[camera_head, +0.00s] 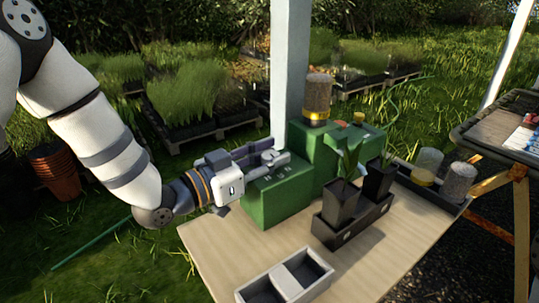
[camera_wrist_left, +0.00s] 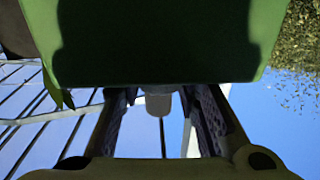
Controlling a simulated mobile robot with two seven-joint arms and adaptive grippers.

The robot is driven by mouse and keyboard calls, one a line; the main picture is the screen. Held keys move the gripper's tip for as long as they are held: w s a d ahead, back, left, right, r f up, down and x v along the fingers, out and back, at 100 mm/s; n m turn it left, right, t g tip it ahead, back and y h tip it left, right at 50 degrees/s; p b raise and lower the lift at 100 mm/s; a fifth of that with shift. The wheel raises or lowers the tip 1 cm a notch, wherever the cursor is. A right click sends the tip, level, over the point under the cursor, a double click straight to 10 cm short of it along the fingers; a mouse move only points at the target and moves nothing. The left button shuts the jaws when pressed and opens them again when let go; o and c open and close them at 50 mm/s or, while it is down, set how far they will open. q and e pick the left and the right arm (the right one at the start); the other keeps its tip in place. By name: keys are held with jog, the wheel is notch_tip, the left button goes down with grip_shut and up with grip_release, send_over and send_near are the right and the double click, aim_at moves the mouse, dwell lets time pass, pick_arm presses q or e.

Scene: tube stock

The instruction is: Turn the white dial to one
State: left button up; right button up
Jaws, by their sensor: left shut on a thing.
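The green box (camera_head: 278,196) stands at the left end of the wooden table, with small pale marks on its top. My left gripper (camera_head: 270,152) reaches in from the left, its fingers at the top rear of this box. It is shut on the white dial, which the fingers largely hide in the head view. In the left wrist view, a pale knob, the white dial (camera_wrist_left: 158,104), shows between the two dark fingers below the green box (camera_wrist_left: 155,45). The dial's setting cannot be read. My right gripper is not in view.
A taller green block (camera_head: 322,150) with a brown-filled jar (camera_head: 317,95) adjoins the box near a pale post (camera_head: 290,60). Dark pots in a tray (camera_head: 350,225) stand to the right. A two-compartment tray (camera_head: 285,278) lies in front. The bare tabletop (camera_head: 225,250) is free at front left.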

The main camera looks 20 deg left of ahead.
pick_arm(q)
jog(key=shift+w+a+f+m+g+h, duration=0.1)
jog(key=shift+m+g+h, duration=0.7)
jog(key=shift+h, duration=0.1)
jog(key=m+g+h, duration=0.2)
jog(key=shift+f+g+h, duration=0.2)
jog(key=shift+g+h, duration=0.1)
jog(key=shift+g, duration=0.1)
jog(key=m+g+h+b, duration=0.1)
jog(key=m+g, duration=0.1)
jog(key=shift+g, duration=0.3)
jog(key=shift+m+g+h+b, duration=0.35)
jog(key=shift+m+g+h, duration=0.25)
jog(key=shift+m+g, duration=0.15)
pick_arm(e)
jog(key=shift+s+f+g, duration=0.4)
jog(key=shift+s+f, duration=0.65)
pick_arm(q)
jog(key=shift+r+g, duration=0.15)
jog(key=shift+g, duration=0.2)
jog(key=o, duration=1.2)
jog(key=shift+r, duration=0.1)
